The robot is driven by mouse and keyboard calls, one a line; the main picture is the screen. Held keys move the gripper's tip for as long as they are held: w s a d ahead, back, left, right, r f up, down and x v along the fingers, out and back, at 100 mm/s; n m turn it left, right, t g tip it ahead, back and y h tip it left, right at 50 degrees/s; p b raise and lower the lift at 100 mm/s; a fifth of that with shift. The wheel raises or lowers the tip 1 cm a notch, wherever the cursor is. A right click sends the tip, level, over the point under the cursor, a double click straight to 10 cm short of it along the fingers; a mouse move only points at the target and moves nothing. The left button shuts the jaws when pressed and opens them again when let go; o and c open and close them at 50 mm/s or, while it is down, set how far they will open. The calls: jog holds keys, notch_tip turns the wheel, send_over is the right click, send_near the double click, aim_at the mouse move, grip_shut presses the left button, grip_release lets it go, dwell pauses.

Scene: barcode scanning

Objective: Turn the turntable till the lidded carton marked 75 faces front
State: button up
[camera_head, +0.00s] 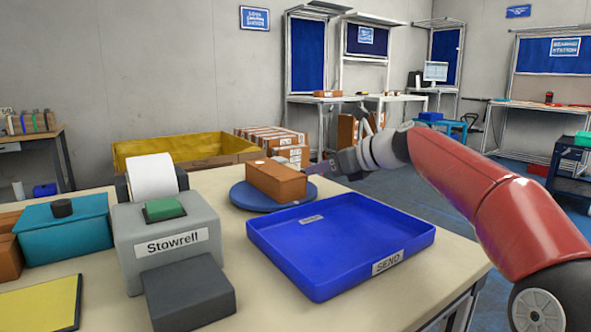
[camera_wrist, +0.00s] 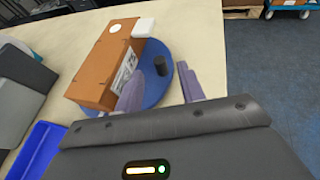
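The turntable (camera_head: 250,202) is a round blue disc on the table and also shows in the wrist view (camera_wrist: 181,82). A long brown carton (camera_head: 276,182) lies on it; the wrist view (camera_wrist: 108,62) shows a round white spot on top and a printed label on the side towards my gripper. I cannot read a 75 there. A dark upright knob (camera_wrist: 161,66) stands near the disc's edge. My gripper (camera_wrist: 160,80) is open, its two fingers apart on either side of the knob's near side. The left finger overlaps the carton's side in view; contact cannot be told.
A small white block (camera_wrist: 145,27) is by the carton's far end. The blue SEND tray (camera_head: 350,235) lies in front of the turntable. The grey Stowrell device (camera_head: 125,225) with a paper roll (camera_head: 152,177) stands left. A yellow crate (camera_head: 180,147) is behind.

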jog(key=x, duration=0.5)
jog(key=shift+w+a+f, duration=0.1)
jog(key=shift+w+a, duration=0.15)
jog(key=shift+a, duration=0.1)
grip_shut()
